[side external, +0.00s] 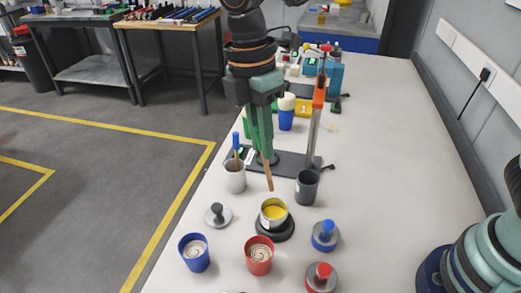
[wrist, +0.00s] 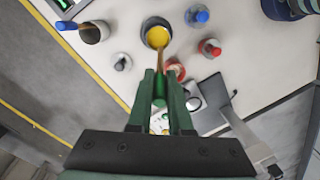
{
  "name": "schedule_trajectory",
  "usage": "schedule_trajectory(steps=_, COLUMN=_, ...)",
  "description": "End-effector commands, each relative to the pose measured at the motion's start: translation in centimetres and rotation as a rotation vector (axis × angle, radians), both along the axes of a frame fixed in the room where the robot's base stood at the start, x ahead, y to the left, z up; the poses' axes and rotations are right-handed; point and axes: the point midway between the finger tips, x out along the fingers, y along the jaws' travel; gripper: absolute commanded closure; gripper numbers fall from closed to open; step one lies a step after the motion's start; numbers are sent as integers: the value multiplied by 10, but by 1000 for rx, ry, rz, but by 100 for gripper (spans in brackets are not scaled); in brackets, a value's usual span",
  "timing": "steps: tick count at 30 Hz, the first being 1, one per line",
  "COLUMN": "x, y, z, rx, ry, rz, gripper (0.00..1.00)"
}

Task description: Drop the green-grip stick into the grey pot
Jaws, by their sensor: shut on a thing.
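The green-grip stick hangs from my gripper (side external: 264,150), which is shut on its green handle. Its wooden shaft (side external: 268,174) points down, slightly tilted. In the wrist view the green grip (wrist: 160,88) lies between my fingers (wrist: 160,95), and the shaft lines up with the yellow pot. The dark grey pot (side external: 307,188) stands upright on the table, to the right of the stick and apart from it. Its inside is hard to see. I cannot pick it out in the wrist view.
A pot of yellow (side external: 273,212) on a black base stands just below the stick tip. A pale pot (side external: 235,178) holds a blue-grip stick. A clamp stand (side external: 316,110) rises behind the grey pot. Blue (side external: 195,253) and red (side external: 259,256) cups stand nearer.

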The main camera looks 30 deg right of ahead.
Motion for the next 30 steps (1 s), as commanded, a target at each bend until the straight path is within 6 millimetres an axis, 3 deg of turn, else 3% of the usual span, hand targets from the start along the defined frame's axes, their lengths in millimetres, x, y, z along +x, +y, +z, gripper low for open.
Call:
schedule_trajectory(steps=8, x=0, y=0, z=0, rx=0, ry=0, rz=-3, gripper=100)
schedule_trajectory(steps=13, x=10, y=-19, z=7, rx=-3, ry=-7, rz=-108, gripper=100)
schedule_trajectory(steps=17, x=28, y=-58, z=20, rx=-12, ry=-20, rz=-335, gripper=100)
schedule_trajectory(steps=21, x=44, y=-115, z=37, rx=-26, ry=-35, rz=-659, gripper=100)
schedule_trajectory(steps=24, x=49, y=-151, z=48, rx=-36, ry=-43, rz=-863, gripper=100)
schedule_trajectory(steps=30, x=50, y=-204, z=64, rx=-53, ry=-52, rz=-1166, gripper=100)
